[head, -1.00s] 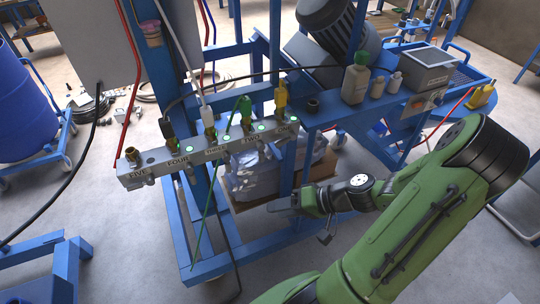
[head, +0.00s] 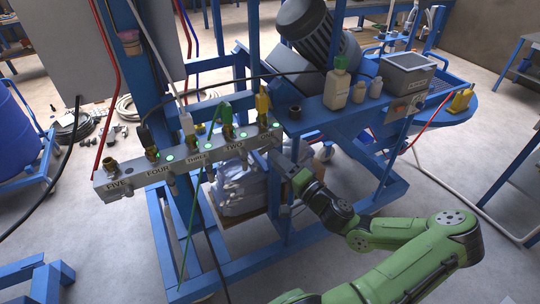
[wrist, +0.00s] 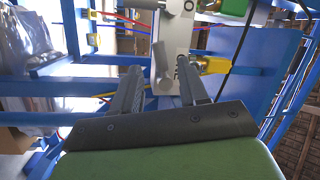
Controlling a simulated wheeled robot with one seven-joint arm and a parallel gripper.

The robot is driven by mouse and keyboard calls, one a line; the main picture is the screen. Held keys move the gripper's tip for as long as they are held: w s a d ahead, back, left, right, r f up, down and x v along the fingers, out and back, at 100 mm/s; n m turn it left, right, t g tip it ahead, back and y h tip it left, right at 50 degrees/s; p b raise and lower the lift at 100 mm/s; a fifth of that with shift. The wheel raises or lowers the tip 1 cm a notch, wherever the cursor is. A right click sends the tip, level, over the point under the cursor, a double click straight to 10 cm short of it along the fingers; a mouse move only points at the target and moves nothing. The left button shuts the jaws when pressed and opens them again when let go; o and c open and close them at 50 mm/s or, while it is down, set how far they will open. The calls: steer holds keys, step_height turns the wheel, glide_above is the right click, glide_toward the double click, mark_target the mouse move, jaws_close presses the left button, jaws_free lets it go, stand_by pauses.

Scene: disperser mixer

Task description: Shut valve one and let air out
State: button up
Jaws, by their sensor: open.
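The grey manifold (head: 130,180) carries labels from FIVE at the left to ONE at the right. A yellow connector (head: 263,103) stands at its ONE end, and it also shows in the wrist view (wrist: 212,65). My gripper (head: 283,168) is just below and right of that end. In the wrist view my gripper (wrist: 160,88) is open, its two fingers pointing at the manifold's underside. A grey lever, seemingly valve one's handle (wrist: 163,68), shows between the fingertips, with no clear contact. In the head view my gripper partly hides this area.
A green connector (head: 227,112) and a thin green hose are left of the yellow one. A blue shelf (head: 320,118) with bottles and a grey box (head: 407,72) is at right. Blue frame posts and a wrapped bag (head: 240,190) lie below the manifold.

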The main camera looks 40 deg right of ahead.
mark_target(261, 143)
steer(key=w, duration=0.3)
steer(key=shift+w+r, duration=0.25)
steer(key=shift+w, duration=0.05)
jaws_close()
steer(key=m, duration=0.1)
steer(key=r+m+p, duration=0.1)
steer(key=m, duration=0.1)
steer(key=shift+a+m+t+h, duration=0.15)
steer(key=shift+m+t+h, duration=0.15)
steer(key=shift+t+h, duration=0.1)
jaws_free()
